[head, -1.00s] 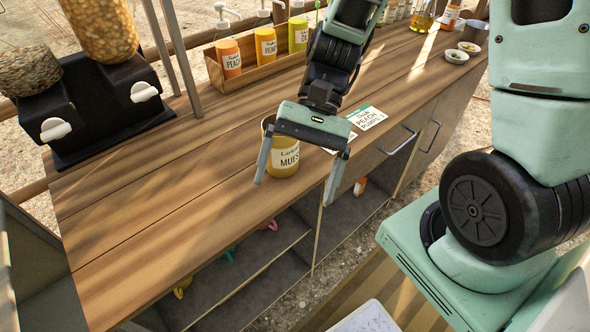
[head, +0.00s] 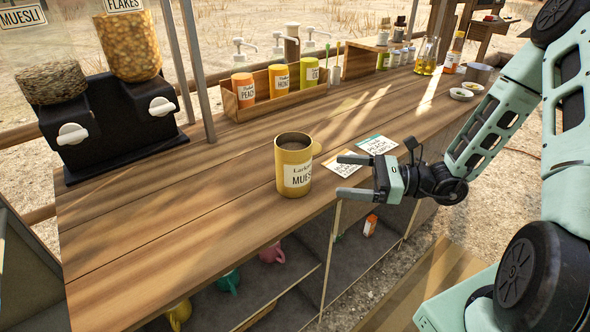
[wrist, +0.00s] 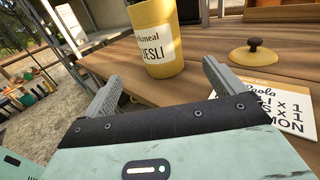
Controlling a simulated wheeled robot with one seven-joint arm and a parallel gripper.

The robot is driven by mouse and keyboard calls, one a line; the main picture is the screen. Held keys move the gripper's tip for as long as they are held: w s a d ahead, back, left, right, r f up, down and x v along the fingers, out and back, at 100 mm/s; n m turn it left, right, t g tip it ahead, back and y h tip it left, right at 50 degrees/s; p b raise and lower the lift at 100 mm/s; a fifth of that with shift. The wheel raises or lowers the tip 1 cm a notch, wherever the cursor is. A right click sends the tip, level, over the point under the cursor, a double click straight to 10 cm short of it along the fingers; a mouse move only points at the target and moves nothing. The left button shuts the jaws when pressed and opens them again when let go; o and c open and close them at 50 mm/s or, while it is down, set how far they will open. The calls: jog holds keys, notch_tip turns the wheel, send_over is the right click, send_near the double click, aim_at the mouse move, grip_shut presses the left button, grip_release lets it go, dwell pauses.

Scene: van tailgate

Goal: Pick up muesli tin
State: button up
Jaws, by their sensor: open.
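The muesli tin (head: 295,175) is a yellow cylinder with a white label, standing upright and open-topped on the wooden counter. It also shows in the wrist view (wrist: 155,38), cut off at the top. A yellow lid with a dark knob (wrist: 252,56) lies on the counter beside it; in the head view it is mostly hidden behind the tin. My gripper (head: 338,176) is open and empty, to the right of the tin at the counter's front edge. Its fingers point towards the tin, with a gap left between. In the wrist view the tin lies beyond and between the fingertips.
Two recipe cards (head: 378,145) lie on the counter just behind my gripper. A wooden rack (head: 235,107) of labelled bottles stands at the back. A black cereal dispenser (head: 110,135) stands at the left. The counter left of the tin is clear. Mugs sit on the shelf below.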

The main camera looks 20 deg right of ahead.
aim_at(291, 170)
jog(key=p+x, duration=0.1)
jog(key=x, duration=1.2)
jog(key=shift+w+d+f, duration=0.1)
jog(key=shift+d, duration=0.05)
jog(key=c, duration=1.2)
